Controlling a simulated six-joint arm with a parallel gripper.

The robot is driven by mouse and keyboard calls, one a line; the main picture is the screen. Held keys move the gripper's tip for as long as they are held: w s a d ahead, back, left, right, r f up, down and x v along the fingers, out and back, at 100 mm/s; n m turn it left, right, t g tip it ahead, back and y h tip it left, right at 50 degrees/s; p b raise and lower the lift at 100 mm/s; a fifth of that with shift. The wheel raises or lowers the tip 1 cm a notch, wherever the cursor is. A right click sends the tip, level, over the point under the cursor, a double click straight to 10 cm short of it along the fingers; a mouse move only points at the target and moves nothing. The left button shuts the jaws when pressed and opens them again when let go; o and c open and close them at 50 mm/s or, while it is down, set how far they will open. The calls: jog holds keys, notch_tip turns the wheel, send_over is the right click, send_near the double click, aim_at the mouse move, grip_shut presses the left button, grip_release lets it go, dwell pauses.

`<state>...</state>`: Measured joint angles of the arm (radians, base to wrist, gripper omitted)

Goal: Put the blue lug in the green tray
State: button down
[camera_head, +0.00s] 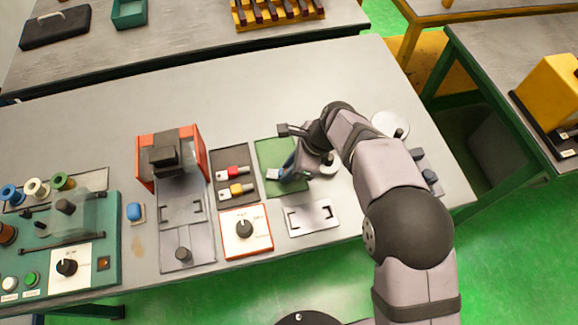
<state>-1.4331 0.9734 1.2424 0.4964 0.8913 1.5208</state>
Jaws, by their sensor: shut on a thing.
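The green tray (268,149) lies flat on the table, right of the dark lug tray. My gripper (284,174) is over the green tray and is shut on the blue lug (289,166). Only a small bluish part of the lug shows; my gripper and wrist hide much of it. I cannot tell whether the lug touches the tray floor or hangs just above it.
The dark tray (232,200) holds a red lug (232,173) and a yellow lug (236,190). A dial box (246,233) and a flat metal plate (312,218) lie in front. A red-sided press (168,160) stands left. The table behind is clear.

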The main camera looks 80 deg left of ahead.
jog(key=shift+f, duration=0.25)
jog(key=c, duration=1.6)
grip_release()
jog(key=shift+r, duration=0.1)
jog(key=shift+r, duration=0.2)
jog(key=b+v, duration=0.2)
jog(key=v, duration=1)
jog(key=shift+f+b, duration=0.1)
jog(key=shift+b, duration=0.3)
jog(key=shift+w, duration=0.1)
